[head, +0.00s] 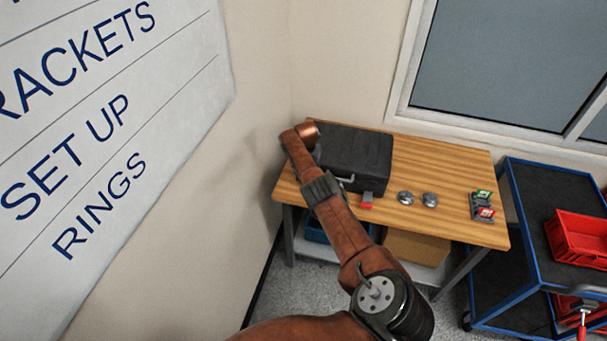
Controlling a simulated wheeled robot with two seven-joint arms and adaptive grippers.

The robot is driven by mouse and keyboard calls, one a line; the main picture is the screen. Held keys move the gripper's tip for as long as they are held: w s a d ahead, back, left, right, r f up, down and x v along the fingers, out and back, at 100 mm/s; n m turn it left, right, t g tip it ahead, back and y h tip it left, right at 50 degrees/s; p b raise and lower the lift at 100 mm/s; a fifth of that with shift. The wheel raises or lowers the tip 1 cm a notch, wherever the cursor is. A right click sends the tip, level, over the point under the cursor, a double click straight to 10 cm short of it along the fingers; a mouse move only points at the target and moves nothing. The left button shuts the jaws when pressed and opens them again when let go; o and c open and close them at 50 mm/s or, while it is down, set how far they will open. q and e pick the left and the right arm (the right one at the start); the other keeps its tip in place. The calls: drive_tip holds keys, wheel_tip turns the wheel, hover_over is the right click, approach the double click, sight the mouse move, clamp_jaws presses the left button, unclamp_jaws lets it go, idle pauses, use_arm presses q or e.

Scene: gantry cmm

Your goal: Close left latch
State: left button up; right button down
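A black case (355,150) lies on the wooden table against the wall, its lid down as far as I can see. A light handle (346,179) shows at its front. The left latch does not show; my brown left arm crosses in front of the case's left front corner. My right gripper does not show.
The wooden table (448,219) also holds two round metal parts (405,198) and a small holder with red and green pieces (483,205). A blue-framed cart (540,187) with a red bin (578,240) stands at the right. A wall closes off the left.

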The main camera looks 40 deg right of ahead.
use_arm(q)
drive_tip(key=shift+s+f, duration=0.2)
drive_tip(key=shift+s, duration=0.15)
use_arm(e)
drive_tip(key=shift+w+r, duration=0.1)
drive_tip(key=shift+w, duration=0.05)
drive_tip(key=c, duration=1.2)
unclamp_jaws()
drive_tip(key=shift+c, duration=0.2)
use_arm(q)
drive_tip(key=shift+s+a, duration=0.1)
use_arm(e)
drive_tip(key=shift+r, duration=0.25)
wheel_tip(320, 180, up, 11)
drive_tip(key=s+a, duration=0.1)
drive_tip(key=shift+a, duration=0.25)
